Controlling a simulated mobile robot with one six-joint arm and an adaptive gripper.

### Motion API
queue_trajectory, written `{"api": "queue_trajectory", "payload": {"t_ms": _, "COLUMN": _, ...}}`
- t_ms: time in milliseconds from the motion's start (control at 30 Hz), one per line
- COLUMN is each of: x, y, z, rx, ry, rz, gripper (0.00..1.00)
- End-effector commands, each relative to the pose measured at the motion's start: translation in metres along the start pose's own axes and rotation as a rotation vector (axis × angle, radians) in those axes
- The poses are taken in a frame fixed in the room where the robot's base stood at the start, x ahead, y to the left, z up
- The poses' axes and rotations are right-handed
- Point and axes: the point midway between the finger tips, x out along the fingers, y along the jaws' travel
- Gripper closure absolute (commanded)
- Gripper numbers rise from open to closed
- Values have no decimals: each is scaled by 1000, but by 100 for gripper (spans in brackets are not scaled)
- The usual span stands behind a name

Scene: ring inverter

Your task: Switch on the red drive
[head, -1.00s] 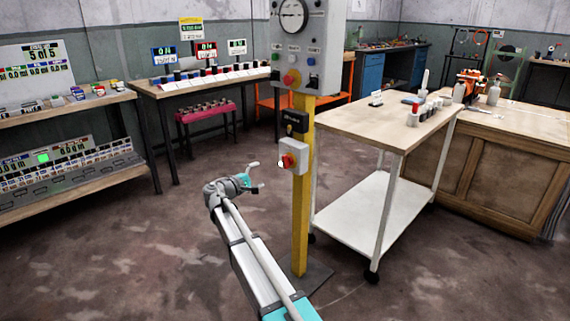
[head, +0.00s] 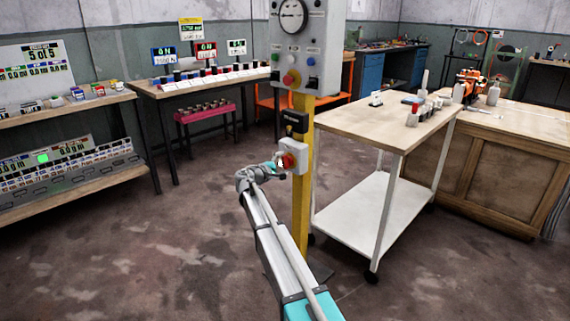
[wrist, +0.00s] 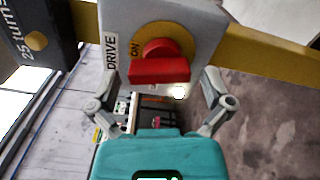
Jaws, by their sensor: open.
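The red drive is a red rotary knob (head: 287,161) on a yellow disc on a grey box, mounted on a yellow post (head: 301,215). In the wrist view the red knob (wrist: 160,62) has a wide handle bar lying nearly level in the picture. The grey box (wrist: 205,25) carries the labels "DRIVE" and "ON". My gripper (head: 277,168) is at the box, close in front of the knob. In the wrist view my gripper (wrist: 161,98) is open, its fingers on either side of and below the knob. It holds nothing. Contact with the knob cannot be told.
A black box (head: 295,122) sits just above on the post, and a grey control panel (head: 308,50) with a gauge above that. A white-legged cart (head: 365,130) stands close on the right. The floor (head: 190,230) to the left is clear.

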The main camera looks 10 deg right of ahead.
Motion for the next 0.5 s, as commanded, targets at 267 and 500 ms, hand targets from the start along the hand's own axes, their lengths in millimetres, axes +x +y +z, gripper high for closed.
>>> {"api": "queue_trajectory", "payload": {"t_ms": 267, "x": 12, "y": 0, "z": 0, "rx": 0, "ry": 1, "rz": 0, "gripper": 0}}
{"api": "queue_trajectory", "payload": {"t_ms": 500, "x": 12, "y": 0, "z": 0, "rx": 0, "ry": 1, "rz": 0, "gripper": 0}}
